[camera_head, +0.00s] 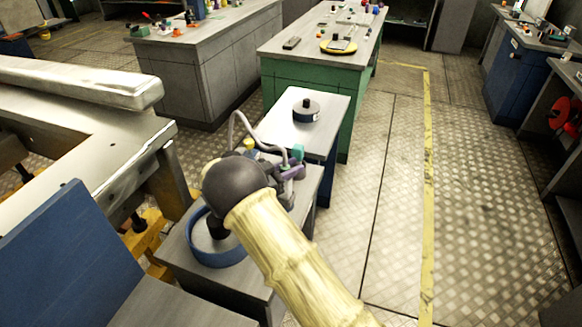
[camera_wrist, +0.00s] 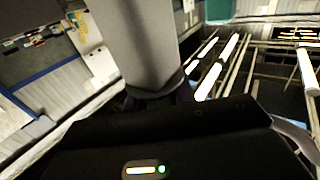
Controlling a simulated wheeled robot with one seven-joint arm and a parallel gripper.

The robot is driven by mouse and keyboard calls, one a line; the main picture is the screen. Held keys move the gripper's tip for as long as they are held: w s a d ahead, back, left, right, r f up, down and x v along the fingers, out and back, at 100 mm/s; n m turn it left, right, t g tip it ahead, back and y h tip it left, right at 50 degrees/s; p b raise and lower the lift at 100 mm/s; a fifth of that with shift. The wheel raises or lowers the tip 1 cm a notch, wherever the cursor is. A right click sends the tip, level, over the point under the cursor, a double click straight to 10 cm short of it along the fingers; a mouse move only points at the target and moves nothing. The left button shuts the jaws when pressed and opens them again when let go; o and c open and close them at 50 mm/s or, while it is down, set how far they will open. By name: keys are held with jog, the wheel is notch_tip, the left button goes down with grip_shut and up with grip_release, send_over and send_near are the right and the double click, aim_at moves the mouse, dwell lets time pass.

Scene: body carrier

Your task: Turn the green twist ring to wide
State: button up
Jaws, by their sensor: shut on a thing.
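A small teal-green piece (camera_head: 297,152), which looks like the green twist ring, shows at the right end of a grey and purple cluster above the low grey bench. My gripper (camera_head: 288,173) is at this cluster, shut on the ring; the contact is mostly hidden by its own parts. In the wrist view, the dark body of my gripper fills the lower part, and a grey upright column (camera_wrist: 140,40) rises from its dark end. No green ring or wide mark can be made out there.
A round blue-rimmed dish (camera_head: 217,262) stands on the grey bench beneath my arm. A small white-topped table (camera_head: 280,126) behind holds a dark round knobbed part (camera_head: 306,110). A long green bench (camera_head: 320,82) stands farther back. Open plate floor (camera_head: 470,210) lies to the right.

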jog(key=o, duration=1)
notch_tip(320, 180, up, 10)
jog(key=b, duration=0.1)
